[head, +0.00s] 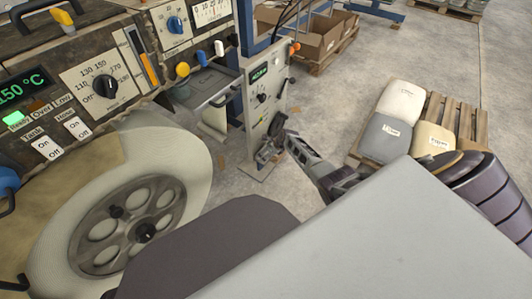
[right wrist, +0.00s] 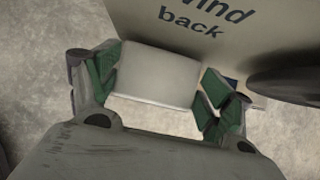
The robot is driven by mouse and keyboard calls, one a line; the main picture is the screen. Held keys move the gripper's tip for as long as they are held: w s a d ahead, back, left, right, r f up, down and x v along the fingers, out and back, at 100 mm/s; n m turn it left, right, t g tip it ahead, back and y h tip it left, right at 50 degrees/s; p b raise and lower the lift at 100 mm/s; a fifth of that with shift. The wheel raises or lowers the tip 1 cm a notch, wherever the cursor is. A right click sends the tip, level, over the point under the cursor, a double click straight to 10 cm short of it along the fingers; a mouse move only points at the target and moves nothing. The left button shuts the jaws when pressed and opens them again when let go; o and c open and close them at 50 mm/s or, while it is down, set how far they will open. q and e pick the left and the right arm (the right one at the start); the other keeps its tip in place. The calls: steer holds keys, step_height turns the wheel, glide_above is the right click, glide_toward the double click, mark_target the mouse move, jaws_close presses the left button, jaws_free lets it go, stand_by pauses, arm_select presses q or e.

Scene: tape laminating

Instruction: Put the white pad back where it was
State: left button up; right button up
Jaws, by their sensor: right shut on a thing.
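The white pad (right wrist: 155,75) is a pale block in the right wrist view. It sits between the green-lined fingers of my right gripper (right wrist: 157,88), which is shut on it. Behind it is a pale panel with lettering that reads "back". In the head view my right gripper (head: 272,143) is small and dark, in front of the lower part of the machine's panel with the green display. I cannot make out the pad there, nor tell whether it touches the panel. My left gripper is not in view.
The control panel (head: 258,88) has knobs and a green display. A large spoked wheel (head: 125,222) fills the left. Sacks (head: 387,136) lie on a wooden pallet (head: 459,112) at right. Cardboard boxes (head: 318,38) stand behind.

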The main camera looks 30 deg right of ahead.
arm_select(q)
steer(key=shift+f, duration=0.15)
arm_select(e)
steer(key=o, duration=0.9)
steer(key=shift+f, duration=0.1)
steer(key=shift+s+r, duration=0.1)
steer(key=shift+r, duration=0.25)
steer(key=p+v, duration=0.2)
steer(key=shift+s+d+r, duration=0.1)
steer(key=shift+s+r, duration=0.05)
steer(key=shift+r, duration=0.1)
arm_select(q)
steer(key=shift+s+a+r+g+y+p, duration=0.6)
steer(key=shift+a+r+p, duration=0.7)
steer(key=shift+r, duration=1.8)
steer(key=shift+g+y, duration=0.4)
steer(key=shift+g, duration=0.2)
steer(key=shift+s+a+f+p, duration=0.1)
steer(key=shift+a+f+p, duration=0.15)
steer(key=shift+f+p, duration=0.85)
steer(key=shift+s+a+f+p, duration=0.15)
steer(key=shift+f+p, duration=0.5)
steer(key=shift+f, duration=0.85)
arm_select(e)
steer(key=shift+v, duration=4.45)
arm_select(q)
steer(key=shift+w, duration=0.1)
